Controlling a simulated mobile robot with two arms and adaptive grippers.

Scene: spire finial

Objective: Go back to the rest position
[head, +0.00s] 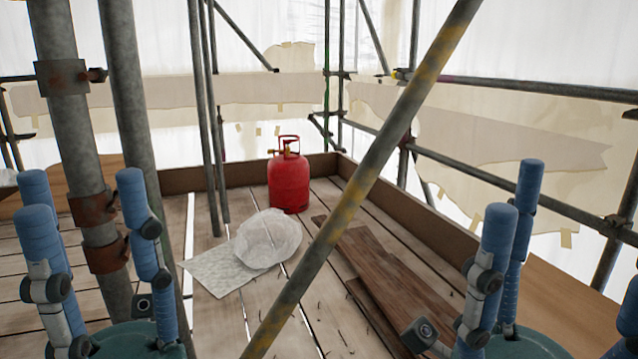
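My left gripper (84,205) stands at the lower left with its blue-padded fingers pointing up and spread apart. Nothing shows between them except the scaffold tubes behind. My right gripper (560,235) is at the lower right, also with blue fingers upright and spread, and holds nothing that I can see. The right edge of the picture cuts off part of it. Both grippers show in front of the plank deck (215,325) and appear clear of the objects lying on it.
A diagonal scaffold tube (370,170) crosses the middle, and thick upright tubes (70,130) stand at the left. A red gas bottle (289,183), a crumpled translucent sheet (268,240), a flat grey sheet (222,273) and dark boards (385,265) are on the deck. Several nails lie loose.

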